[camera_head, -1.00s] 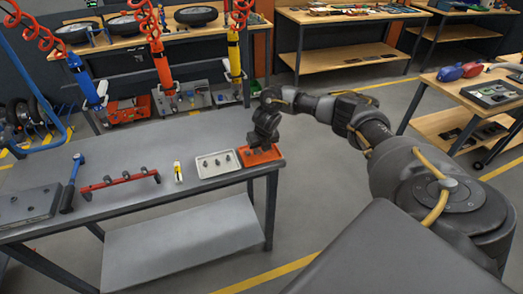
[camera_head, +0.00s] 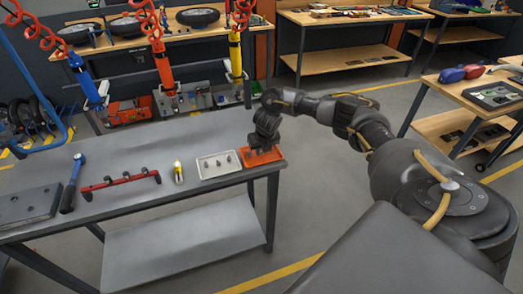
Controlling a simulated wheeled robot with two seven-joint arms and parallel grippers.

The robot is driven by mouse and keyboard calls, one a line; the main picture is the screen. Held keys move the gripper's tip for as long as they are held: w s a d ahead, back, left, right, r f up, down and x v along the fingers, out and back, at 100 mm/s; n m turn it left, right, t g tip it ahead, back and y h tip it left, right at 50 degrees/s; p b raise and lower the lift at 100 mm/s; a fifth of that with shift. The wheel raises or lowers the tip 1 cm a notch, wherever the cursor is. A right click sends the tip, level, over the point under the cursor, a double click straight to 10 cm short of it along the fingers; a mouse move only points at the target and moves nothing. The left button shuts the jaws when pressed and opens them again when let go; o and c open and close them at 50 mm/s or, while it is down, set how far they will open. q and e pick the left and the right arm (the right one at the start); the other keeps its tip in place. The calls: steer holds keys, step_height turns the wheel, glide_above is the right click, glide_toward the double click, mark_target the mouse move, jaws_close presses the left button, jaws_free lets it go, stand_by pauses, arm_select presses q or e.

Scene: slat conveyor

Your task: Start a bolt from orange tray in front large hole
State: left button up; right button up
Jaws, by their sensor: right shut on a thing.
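The orange tray (camera_head: 268,158) sits at the right end of the grey workbench. My right gripper (camera_head: 262,147) points down into it, its fingers low over the tray. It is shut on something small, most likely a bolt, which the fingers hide. Any other bolts in the orange tray are too small or hidden to tell. A dark plate (camera_head: 28,205) with small holes lies at the left end of the bench; I cannot tell which hole is the front large one. My left gripper is out of view.
A pale tray (camera_head: 205,171) with several small bolts stands beside the orange tray. Blue, orange and yellow tools hang above the back.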

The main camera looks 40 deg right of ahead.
mark_target(261, 154)
steer(key=shift+r+p, duration=1.65)
steer(key=shift+r, duration=0.65)
